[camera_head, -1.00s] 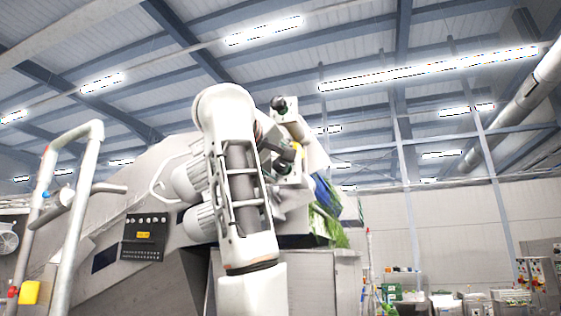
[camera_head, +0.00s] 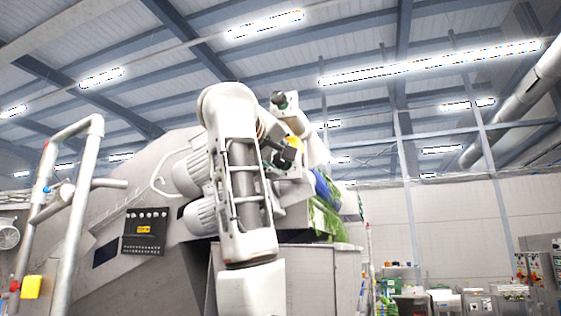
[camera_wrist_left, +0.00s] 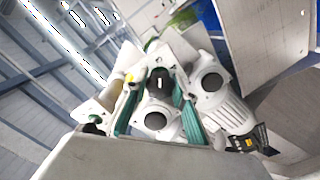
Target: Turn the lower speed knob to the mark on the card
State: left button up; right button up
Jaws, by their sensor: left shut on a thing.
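The lower speed knob (camera_wrist_left: 158,82), black with a pale mark, shows in the left wrist view between the teal fingers of my left gripper (camera_wrist_left: 157,104). The gripper is shut on it. In the head view my left gripper (camera_head: 275,153) is at the pale control box, partly hidden by my own arm. A small yellow patch (camera_head: 293,142) shows between the knobs. I cannot read the card or its mark. My right gripper is not in view.
A large grey machine with finned motors (camera_head: 203,215) and a dark button panel (camera_head: 144,231) stands behind my arm. Leafy greens (camera_head: 328,220) show at its right. A pale tubular rail (camera_head: 97,145) stands at the left. A cluttered bench lies at the far right.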

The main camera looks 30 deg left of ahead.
pick_arm(q)
jog(key=m+b, duration=0.2)
jog(key=m, duration=0.2)
jog(key=shift+f+m, duration=0.1)
jog(key=shift+m, duration=0.2)
jog(key=m+b, duration=0.1)
jog(key=m, duration=0.5)
jog(key=shift+b, duration=0.3)
jog(key=m, duration=0.4)
jog(key=m+b, duration=0.1)
jog(key=m, duration=0.2)
jog(key=shift+a+m, duration=0.1)
jog(key=shift+m, duration=0.2)
jog(key=m, duration=0.5)
jog(key=shift+r, duration=0.2)
jog(key=o, duration=1.1)
